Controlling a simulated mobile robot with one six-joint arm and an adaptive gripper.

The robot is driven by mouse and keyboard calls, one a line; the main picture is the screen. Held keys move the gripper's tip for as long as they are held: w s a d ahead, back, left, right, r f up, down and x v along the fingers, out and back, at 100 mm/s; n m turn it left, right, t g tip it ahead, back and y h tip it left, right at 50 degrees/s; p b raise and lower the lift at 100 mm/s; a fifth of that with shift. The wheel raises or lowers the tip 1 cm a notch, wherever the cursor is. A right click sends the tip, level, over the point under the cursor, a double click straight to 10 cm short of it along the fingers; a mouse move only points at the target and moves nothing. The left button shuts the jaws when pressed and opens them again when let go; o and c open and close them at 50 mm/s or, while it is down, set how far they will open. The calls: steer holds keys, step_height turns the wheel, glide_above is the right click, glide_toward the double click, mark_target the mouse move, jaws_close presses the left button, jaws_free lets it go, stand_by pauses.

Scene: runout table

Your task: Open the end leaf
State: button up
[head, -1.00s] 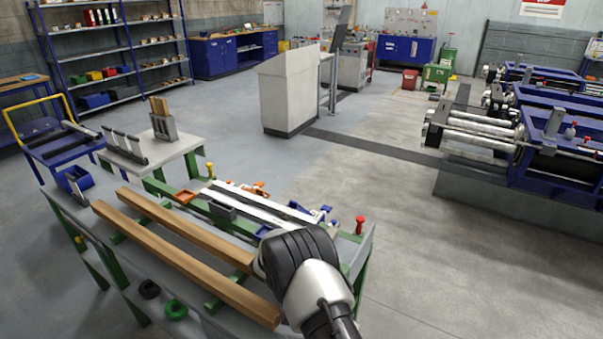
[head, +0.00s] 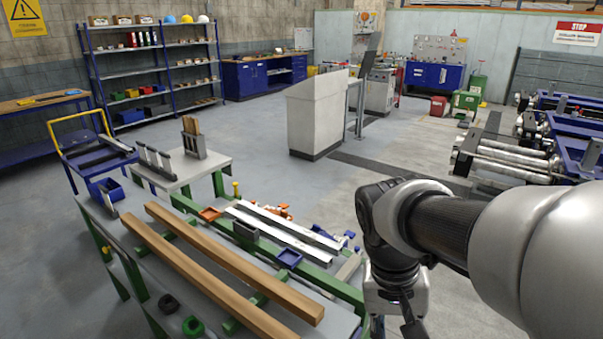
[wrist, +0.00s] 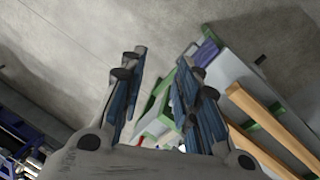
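The runout table (head: 336,282) stands in the lower middle of the head view, with a grey top and green rails. Two wooden beams (head: 215,262) and white metal profiles (head: 285,228) lie along it. I cannot pick out the end leaf for certain; my arm covers the table's right end in the head view. My gripper (wrist: 165,82) is open and empty in the wrist view, its two blue-padded fingers apart. The table's green frame (wrist: 158,118) shows beyond and between them, with a small blurred red part (wrist: 142,140) low down. In the head view the fingers are not visible.
Small blue (head: 289,258) and orange (head: 209,213) trays sit on the table. A side table (head: 205,165) with racks and a blue cart (head: 95,150) stand left. A grey cabinet (head: 315,120) stands behind; roller machinery (head: 510,160) is at right. Open floor lies between.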

steer(key=s+r+n+t+y, duration=0.2)
steer(key=s+t, duration=0.2)
steer(key=s, duration=0.4)
steer(key=shift+s+a+r+t, duration=0.2)
steer(key=shift+a+r+t, duration=0.1)
steer(key=shift+a, duration=0.1)
steer(key=shift+s+a+f+n+t, duration=0.1)
steer(key=shift+s+n+t, duration=0.2)
steer(key=shift+s+t, duration=0.15)
steer(key=shift+w, duration=0.1)
